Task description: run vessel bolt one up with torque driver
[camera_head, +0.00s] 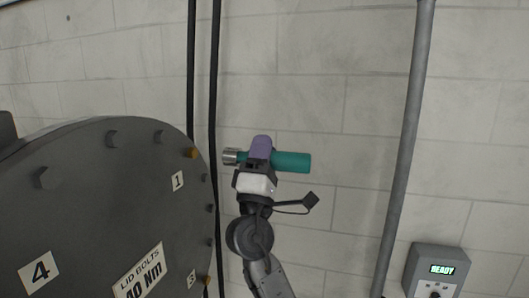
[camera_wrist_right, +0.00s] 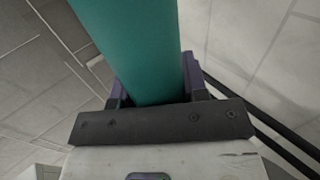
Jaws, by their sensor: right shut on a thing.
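My right gripper (camera_head: 260,150) is shut on the teal torque driver (camera_head: 291,162), which lies level with its silver socket end pointing left. In the right wrist view the teal body (camera_wrist_right: 135,45) runs up between the purple fingers of the gripper (camera_wrist_right: 150,92). The dark round vessel lid (camera_head: 95,205) fills the left of the head view. A brass-coloured bolt (camera_head: 190,153) sits on the rim above the label "1" (camera_head: 177,181). The socket is to the right of this bolt, with a gap between them in the picture. My left gripper is not in view.
Dark bolts ring the lid, and another brass-coloured bolt (camera_head: 206,280) shows lower on the rim. Black vertical pipes (camera_head: 214,60) run behind, between lid and driver. A grey pipe (camera_head: 408,130) and a box reading "READY" (camera_head: 437,258) stand at the right. The block wall is bare between.

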